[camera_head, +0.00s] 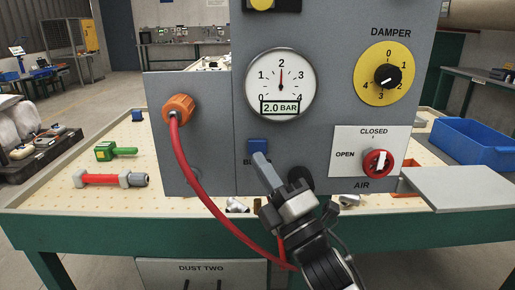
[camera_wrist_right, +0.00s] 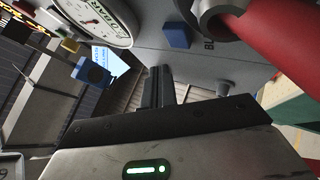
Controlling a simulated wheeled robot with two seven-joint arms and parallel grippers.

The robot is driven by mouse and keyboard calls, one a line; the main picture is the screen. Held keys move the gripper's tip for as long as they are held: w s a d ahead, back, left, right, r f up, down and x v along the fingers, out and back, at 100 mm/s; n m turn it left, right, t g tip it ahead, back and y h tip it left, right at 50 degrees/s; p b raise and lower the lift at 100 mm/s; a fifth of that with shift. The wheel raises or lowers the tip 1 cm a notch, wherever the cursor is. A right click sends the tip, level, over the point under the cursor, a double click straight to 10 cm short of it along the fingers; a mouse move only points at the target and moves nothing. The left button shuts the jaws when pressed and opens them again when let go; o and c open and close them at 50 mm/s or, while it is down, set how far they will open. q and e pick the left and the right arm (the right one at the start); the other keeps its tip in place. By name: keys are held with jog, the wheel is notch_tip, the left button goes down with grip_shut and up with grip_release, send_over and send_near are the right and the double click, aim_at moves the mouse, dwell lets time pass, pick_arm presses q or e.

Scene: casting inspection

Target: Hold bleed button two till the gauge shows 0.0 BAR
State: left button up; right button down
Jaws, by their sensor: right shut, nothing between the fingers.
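The gauge (camera_head: 281,92) on the grey panel has its needle straight up at 2, and its readout says 2.0 BAR. A blue button (camera_head: 257,145) sits below it, with a label partly hidden by my gripper that starts with B. My right gripper (camera_head: 260,159) is shut and empty, its tips just below the button in the head view. In the right wrist view the fingers (camera_wrist_right: 160,72) are close to the blue button (camera_wrist_right: 176,36), with a gap showing between them. The gauge also shows there (camera_wrist_right: 95,20). My left gripper is not in view.
A red hose (camera_head: 196,192) hangs from an orange fitting left of the button. The red air valve (camera_head: 376,163) and yellow damper dial (camera_head: 386,74) are on the right. A grey shelf plate (camera_head: 458,188) and blue bin (camera_head: 468,143) stand farther right.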

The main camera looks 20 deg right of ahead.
aim_at(251, 141)
jog(key=shift+w+d, duration=0.15)
jog(key=shift+w, duration=0.35)
jog(key=shift+w+d, duration=0.15)
jog(key=shift+w, duration=0.35)
jog(key=shift+w, duration=0.2)
dwell(1.2)
jog(key=shift+w+d, duration=0.1)
jog(key=shift+w, duration=0.15)
jog(key=shift+w+d, duration=0.1)
jog(key=shift+w, duration=0.25)
dwell(0.6)
jog(key=shift+s, duration=0.2)
dwell(1.4)
jog(key=shift+s+a, duration=0.25)
jog(key=shift+s, duration=0.35)
jog(key=s, duration=0.2)
jog(key=s+a, duration=0.1)
jog(key=s, duration=0.1)
jog(key=shift+s+a, duration=0.15)
jog(key=shift+s, duration=0.25)
